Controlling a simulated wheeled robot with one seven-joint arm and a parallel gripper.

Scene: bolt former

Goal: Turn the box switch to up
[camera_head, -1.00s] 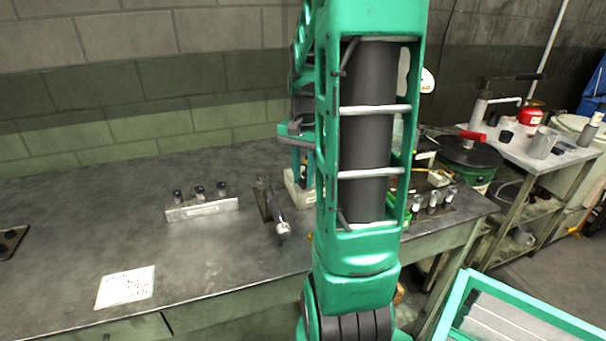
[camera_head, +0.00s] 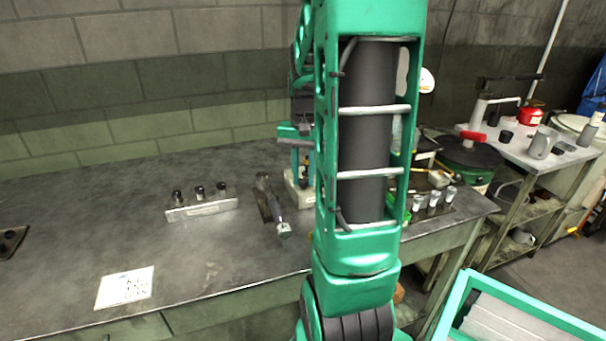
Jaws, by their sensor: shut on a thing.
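The box switch (camera_head: 291,196) is a small pale box on the grey workbench, just left of my arm. My arm covers its right side. My gripper (camera_head: 302,170) is at the top of this box, pointing down, and is partly hidden behind my green arm link. Its jaws are shut on the box switch. The exact contact and the switch's position are too small and too covered to read.
A dark metal lever device (camera_head: 270,209) lies just left of the box. A metal block with black knobs (camera_head: 202,208) stands further left. A white paper (camera_head: 125,288) lies near the front edge. Grey cylinders (camera_head: 433,201) stand right of my arm.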

